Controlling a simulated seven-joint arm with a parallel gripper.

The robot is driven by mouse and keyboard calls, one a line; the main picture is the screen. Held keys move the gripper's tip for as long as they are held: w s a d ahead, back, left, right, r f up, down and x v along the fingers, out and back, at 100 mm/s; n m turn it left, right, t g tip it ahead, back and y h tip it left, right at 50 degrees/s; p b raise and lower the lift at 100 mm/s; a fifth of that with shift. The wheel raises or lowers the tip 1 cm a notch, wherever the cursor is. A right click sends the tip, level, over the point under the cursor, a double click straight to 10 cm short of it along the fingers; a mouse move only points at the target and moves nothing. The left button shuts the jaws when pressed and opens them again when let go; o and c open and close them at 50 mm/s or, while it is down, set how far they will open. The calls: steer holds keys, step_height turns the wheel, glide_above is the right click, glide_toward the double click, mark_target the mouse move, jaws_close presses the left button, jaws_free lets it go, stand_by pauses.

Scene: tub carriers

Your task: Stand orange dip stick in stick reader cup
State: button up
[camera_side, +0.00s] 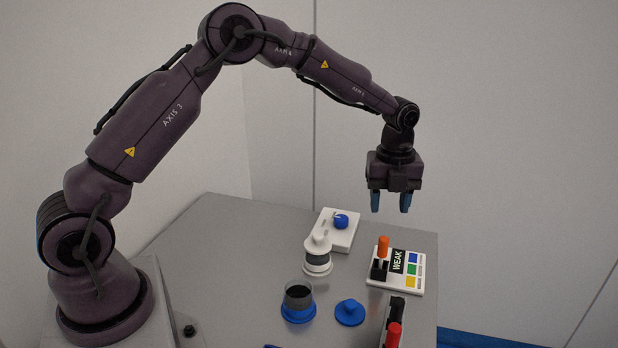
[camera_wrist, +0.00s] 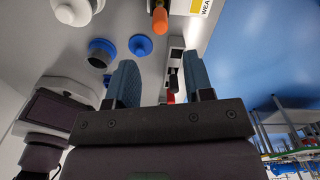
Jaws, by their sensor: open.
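The orange dip stick (camera_side: 384,246) stands upright in the side view, its lower end in a small black cup (camera_side: 379,270). This cup is on the left part of a white board (camera_side: 401,288) with a "WEAK" label and coloured squares, which looks like the stick reader. The stick's orange top also shows in the wrist view (camera_wrist: 160,20). My gripper (camera_side: 390,205) is open and empty, fingers pointing down, above the orange stick and apart from it. Its blue fingers also show in the wrist view (camera_wrist: 160,75). The stick's lower end is hidden inside the cup.
A red-topped stick (camera_side: 394,335) stands by a dark rack (camera_side: 397,308) at the front edge. A dark cup with blue base (camera_side: 298,312), a blue lid (camera_side: 350,313), a white lidded jar (camera_side: 317,262) and a white box with blue knob (camera_side: 332,236) stand left of the reader.

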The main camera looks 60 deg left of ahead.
steer(key=s+d+r+n+t, duration=0.1)
steer(key=s+r+n+t, duration=0.1)
steer(key=s+r+n, duration=1.1)
steer(key=s+r+n+t, duration=0.1)
steer(key=s+r+n, duration=0.1)
steer(key=s+n, duration=0.3)
steer(key=s+r+n+t, duration=0.1)
steer(key=s+n+t, duration=0.1)
steer(key=s+n, duration=0.4)
steer(key=s, duration=0.5)
steer(key=shift+s+d+r+t, duration=0.2)
steer(key=shift+s+r+t, duration=0.1)
steer(key=shift+s+r, duration=0.1)
